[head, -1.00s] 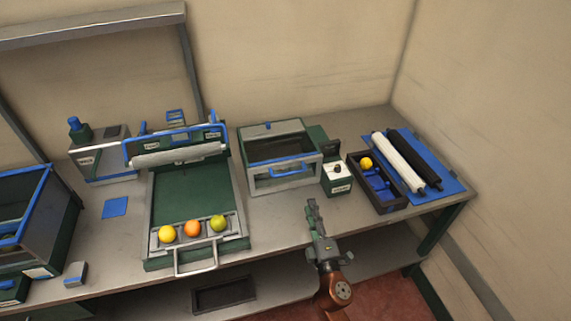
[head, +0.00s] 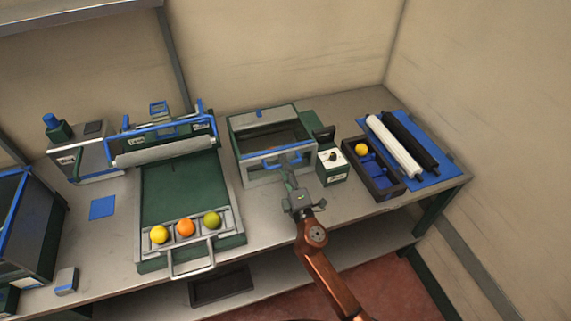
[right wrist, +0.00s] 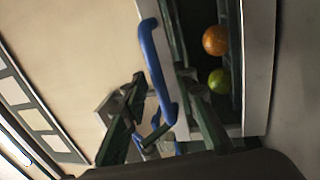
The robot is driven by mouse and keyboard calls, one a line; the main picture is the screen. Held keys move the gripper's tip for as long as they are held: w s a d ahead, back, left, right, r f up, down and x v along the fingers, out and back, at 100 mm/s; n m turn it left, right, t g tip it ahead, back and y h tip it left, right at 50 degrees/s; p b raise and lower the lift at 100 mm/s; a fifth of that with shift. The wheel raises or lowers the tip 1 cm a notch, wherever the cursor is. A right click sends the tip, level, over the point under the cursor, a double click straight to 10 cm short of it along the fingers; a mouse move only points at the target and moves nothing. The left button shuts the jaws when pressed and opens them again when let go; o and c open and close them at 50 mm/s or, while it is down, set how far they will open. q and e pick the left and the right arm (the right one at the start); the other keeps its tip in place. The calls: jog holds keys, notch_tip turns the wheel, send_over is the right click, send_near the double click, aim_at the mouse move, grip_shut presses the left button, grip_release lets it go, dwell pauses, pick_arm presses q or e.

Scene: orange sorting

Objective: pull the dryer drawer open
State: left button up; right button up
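The dryer (head: 247,176) is a grey and dark green box with an open-looking top, at the middle of the bench. Its blue drawer handle (head: 268,162) is on the front, partly hidden by my right gripper (head: 290,172). The handle also shows in the right wrist view (right wrist: 155,60). There the fingers of my right gripper (right wrist: 163,88) stand apart, one on each side of the handle's lower part; I cannot tell whether they touch it. An orange fruit (right wrist: 216,40) and a green fruit (right wrist: 219,81) show inside a dark space beside the handle. My left gripper is not in view.
A small white-topped box (head: 332,168) stands close right of the dryer. A dark tray (head: 377,183) with a yellow fruit lies beyond it. Left is a green press bed (head: 180,190) with yellow, orange and green fruits at its front. The bench front before the dryer is clear.

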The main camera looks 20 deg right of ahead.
jog(key=shift+w, duration=0.15)
grip_shut()
jog(key=shift+d, duration=0.15)
dwell(0.5)
